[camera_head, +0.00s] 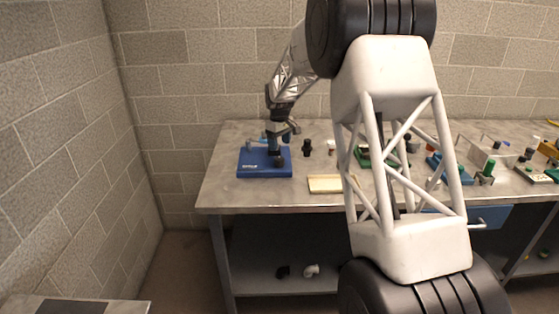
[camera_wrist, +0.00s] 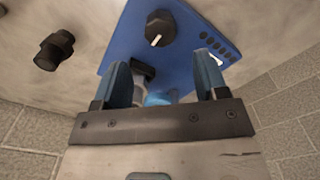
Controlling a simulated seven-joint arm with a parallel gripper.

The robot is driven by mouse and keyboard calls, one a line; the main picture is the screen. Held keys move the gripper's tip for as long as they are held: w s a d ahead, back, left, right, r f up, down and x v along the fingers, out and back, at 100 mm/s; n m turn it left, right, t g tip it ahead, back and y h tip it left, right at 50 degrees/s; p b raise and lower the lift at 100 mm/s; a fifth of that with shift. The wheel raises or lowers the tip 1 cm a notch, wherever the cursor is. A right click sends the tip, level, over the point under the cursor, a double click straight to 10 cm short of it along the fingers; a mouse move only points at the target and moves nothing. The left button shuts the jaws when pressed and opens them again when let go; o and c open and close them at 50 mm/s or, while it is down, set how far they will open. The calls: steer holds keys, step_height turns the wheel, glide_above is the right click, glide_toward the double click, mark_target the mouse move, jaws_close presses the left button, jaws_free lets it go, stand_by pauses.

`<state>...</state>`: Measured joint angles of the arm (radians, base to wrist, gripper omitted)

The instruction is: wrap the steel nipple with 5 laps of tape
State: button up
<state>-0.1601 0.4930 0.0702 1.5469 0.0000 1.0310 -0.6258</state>
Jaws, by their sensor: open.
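My gripper (camera_head: 276,147) is over the blue device (camera_head: 250,168) at the left of the bench. In the wrist view its two blue fingers (camera_wrist: 164,76) are apart. Between them, beyond the fingertips, is a small fitting (camera_wrist: 143,72) with a dark top and a paler body on the blue device (camera_wrist: 115,45). A light-blue rounded part (camera_wrist: 160,98) shows beside it. I cannot tell whether either is the steel nipple or touches a finger. The device has a black knob (camera_wrist: 160,29) with a white mark. I cannot make out the tape for sure.
A black fitting (camera_wrist: 54,50) stands beside the device. A shallow wooden tray (camera_head: 325,184) lies near the bench's front edge. Several small devices, including a blue one (camera_head: 450,172), stand at the right. My arm hides part of the bench. A block wall is behind.

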mark_target(280, 158)
steer(key=shift+f, duration=3.9)
steer(key=shift+c, duration=0.2)
steer(key=c, duration=0.9)
steer(key=shift+m, duration=0.4)
